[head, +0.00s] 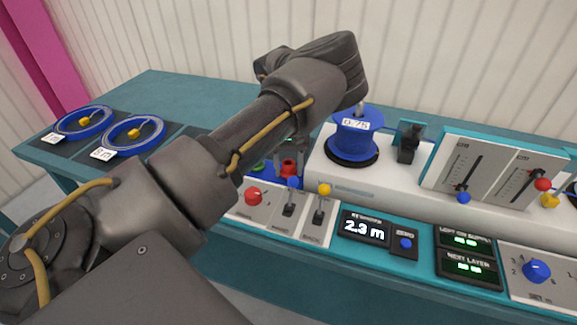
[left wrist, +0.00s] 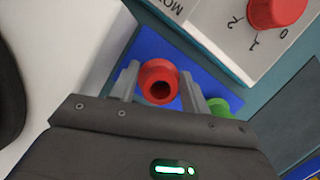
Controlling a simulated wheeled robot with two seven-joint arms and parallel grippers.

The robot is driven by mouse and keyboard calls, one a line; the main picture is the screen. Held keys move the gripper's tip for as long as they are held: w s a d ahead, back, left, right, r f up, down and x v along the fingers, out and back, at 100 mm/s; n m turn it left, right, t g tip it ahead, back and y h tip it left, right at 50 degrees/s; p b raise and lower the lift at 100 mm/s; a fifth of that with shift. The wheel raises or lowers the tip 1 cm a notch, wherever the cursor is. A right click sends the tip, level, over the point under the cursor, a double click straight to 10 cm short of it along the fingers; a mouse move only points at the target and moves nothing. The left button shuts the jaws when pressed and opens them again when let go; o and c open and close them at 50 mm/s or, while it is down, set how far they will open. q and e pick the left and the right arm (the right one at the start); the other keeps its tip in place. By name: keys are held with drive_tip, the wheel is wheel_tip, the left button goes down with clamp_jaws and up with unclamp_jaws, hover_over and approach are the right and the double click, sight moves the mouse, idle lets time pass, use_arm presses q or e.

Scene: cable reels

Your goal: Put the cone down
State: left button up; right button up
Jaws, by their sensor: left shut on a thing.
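A red cone (left wrist: 158,84) with a dark hole in its top sits between the two fingers of my left gripper (left wrist: 160,88) in the left wrist view. The gripper is shut on it. In the head view the red cone (head: 289,168) shows partly below my left gripper (head: 289,160), beside the white console. Under it lies a blue surface (left wrist: 150,45). A green piece (left wrist: 221,106) is close by the right finger, partly hidden. Whether the cone touches the blue surface I cannot tell. My right gripper is not in view.
A blue reel (head: 355,140) marked 0.75 stands on the white console (head: 320,170) to the right. A red knob (left wrist: 277,10) and several levers are close to the gripper. Two blue coils (head: 84,122) (head: 133,133) lie on the left of the bench.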

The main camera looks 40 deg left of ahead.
use_arm(q)
drive_tip(key=o, duration=1)
drive_tip(key=shift+f, duration=0.15)
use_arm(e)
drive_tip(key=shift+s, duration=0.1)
use_arm(q)
drive_tip(key=v, duration=1.2)
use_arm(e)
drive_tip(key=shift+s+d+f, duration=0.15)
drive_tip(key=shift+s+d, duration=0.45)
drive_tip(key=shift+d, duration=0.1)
